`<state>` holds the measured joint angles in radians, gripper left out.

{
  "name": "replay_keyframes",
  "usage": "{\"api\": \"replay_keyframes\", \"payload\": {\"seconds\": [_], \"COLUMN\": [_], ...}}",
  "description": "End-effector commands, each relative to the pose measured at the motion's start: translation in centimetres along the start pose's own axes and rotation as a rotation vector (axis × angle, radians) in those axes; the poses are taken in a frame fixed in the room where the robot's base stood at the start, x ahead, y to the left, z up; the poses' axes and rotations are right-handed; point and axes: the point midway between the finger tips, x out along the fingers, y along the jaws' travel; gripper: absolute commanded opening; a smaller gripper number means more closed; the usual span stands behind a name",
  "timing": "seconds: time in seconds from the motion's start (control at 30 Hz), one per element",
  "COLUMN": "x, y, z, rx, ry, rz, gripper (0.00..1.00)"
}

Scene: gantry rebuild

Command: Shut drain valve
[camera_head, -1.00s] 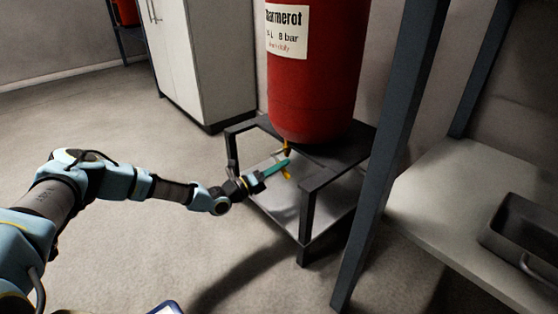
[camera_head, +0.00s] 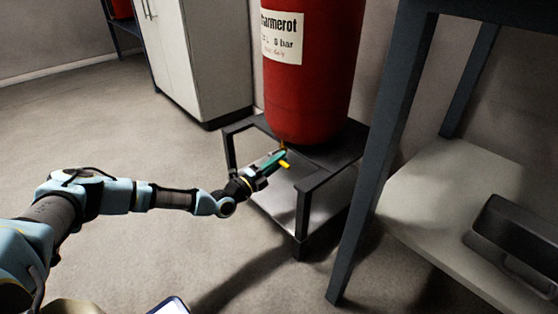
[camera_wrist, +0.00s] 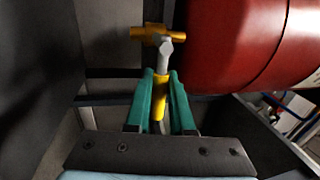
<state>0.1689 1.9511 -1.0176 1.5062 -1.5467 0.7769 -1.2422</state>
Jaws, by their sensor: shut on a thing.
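The drain valve hangs under a red tank (camera_head: 310,85). In the wrist view its brass body (camera_wrist: 147,33) is at the top, with a grey lever arm (camera_wrist: 165,52) running down to a yellow handle grip (camera_wrist: 158,99). My gripper (camera_wrist: 162,90) has its two teal fingers on either side of the yellow grip and is shut on it. In the head view my gripper (camera_head: 276,158) reaches in below the tank, and the yellow handle end (camera_head: 285,165) sticks out at its fingertips. Most of the valve body is hidden or too small there.
The tank stands on a dark metal stand (camera_head: 303,215) with open sides. A white cabinet (camera_head: 205,60) is behind it. At the right a table frame (camera_head: 385,150) has a lower shelf (camera_head: 425,185) carrying a metal tray (camera_head: 525,235). The floor at the left is clear.

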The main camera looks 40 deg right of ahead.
Motion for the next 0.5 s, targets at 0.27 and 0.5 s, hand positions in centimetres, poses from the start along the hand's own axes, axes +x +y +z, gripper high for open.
{"api": "replay_keyframes", "payload": {"seconds": [0.27, 0.5], "x": [-0.08, -0.07], "y": [0.05, 0.03], "z": [-0.02, -0.01], "rx": [-0.014, -0.014], "ry": [-0.003, -0.003], "rz": [0.001, 0.001], "gripper": [0.00, 0.24]}}
